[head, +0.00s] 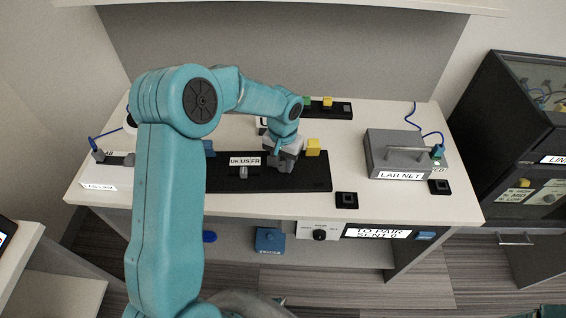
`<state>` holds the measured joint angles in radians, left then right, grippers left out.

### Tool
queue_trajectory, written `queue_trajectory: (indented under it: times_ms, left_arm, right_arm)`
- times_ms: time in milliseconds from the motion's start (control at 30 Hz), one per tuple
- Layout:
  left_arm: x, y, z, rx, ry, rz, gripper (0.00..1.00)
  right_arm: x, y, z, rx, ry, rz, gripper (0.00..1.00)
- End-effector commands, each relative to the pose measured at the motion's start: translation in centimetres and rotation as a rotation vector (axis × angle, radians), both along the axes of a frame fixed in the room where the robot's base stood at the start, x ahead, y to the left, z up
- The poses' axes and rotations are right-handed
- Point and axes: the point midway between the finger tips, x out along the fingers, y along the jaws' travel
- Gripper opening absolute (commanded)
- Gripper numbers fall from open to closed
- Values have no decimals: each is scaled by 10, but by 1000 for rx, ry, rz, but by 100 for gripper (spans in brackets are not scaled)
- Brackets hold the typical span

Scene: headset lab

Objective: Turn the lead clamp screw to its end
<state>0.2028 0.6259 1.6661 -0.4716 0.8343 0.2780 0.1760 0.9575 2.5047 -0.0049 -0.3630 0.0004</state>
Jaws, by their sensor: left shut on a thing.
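My left arm reaches over the white bench from the left. Its gripper (281,162) points down at the right part of a long black board (225,184) labelled "UK US FR". The gripper is shut on a small grey part there, mostly hidden by the fingers. I cannot tell for certain whether this part is the lead clamp screw. A small grey knob (243,172) stands on the board left of the gripper, and a yellow block (313,147) is just right of it. My right gripper is not in view.
A grey "LAB NET" box (400,158) stands at the right, with a blue lead (432,133) beside it. Two small black sockets (346,199) lie near the front edge. Another blue lead (104,134) is at the far left. A black cabinet (520,110) stands right of the bench.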

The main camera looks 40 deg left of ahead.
Motion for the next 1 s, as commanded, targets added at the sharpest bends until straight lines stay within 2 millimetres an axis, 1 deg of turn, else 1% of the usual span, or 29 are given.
queue_trajectory:
  times_ms: [200, 433, 700, 1000]
  left_arm:
    - [1, 0, -2, 0, -4, -162, 2]
    - [1, -1, -1, 0, -4, -277, 2]
    - [1, -1, -1, -1, -4, -336, 2]
    - [1, -1, -1, -1, -4, -343, 2]
  right_arm:
    - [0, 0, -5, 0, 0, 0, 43]
    - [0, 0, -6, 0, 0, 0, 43]
    - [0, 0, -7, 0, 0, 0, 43]
    - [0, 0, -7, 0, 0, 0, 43]
